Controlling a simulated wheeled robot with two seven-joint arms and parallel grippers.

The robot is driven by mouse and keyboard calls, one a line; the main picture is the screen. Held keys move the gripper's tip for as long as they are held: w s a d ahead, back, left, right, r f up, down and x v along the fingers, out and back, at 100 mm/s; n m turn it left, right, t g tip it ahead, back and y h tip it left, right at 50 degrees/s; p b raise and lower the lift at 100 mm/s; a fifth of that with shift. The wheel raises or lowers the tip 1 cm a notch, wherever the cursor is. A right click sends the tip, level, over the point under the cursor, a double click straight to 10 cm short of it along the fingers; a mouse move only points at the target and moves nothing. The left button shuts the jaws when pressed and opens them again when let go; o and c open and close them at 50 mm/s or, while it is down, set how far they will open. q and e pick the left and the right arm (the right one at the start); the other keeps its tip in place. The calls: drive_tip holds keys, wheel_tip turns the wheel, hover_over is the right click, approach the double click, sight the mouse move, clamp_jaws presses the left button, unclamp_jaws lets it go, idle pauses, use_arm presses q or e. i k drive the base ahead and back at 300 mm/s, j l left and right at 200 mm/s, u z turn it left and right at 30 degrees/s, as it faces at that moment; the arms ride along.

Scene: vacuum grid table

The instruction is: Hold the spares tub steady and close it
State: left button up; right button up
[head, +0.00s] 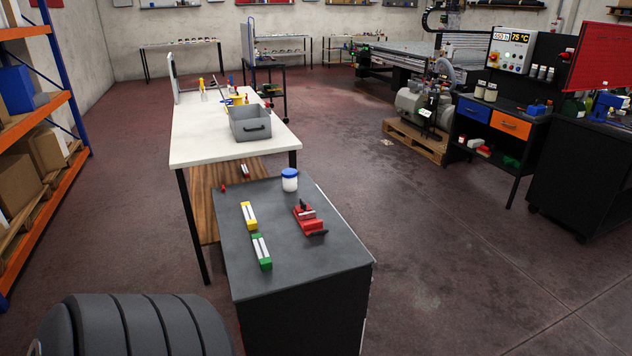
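A small white tub (289,184) with a blue lid (290,173) stands upright near the far right corner of the dark grey cabinet top (290,258). The lid appears to sit on top of it; I cannot tell whether it is tight or loose. An open grey box (250,124) with a dark handle stands on the near end of the white table behind. Neither my left nor my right gripper is in view.
The cabinet top also holds a yellow-and-white block (249,216), a green-and-white block (261,251) and a red clamp-like tool (309,217). Its front right area is bare. Tools stand farther back on the white table (200,140). Open floor lies to the right.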

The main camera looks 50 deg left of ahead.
sight(290, 184)
drive_tip(key=k+j, duration=0.1)
drive_tip(key=j, duration=0.9)
drive_tip(key=k+j, duration=0.1)
drive_tip(key=j, duration=1.9)
drive_tip(key=k+j, duration=0.15)
drive_tip(key=j, duration=0.85)
drive_tip(key=k+j, duration=0.1)
drive_tip(key=j, duration=0.9)
drive_tip(key=k+j, duration=0.1)
drive_tip(key=j, duration=0.9)
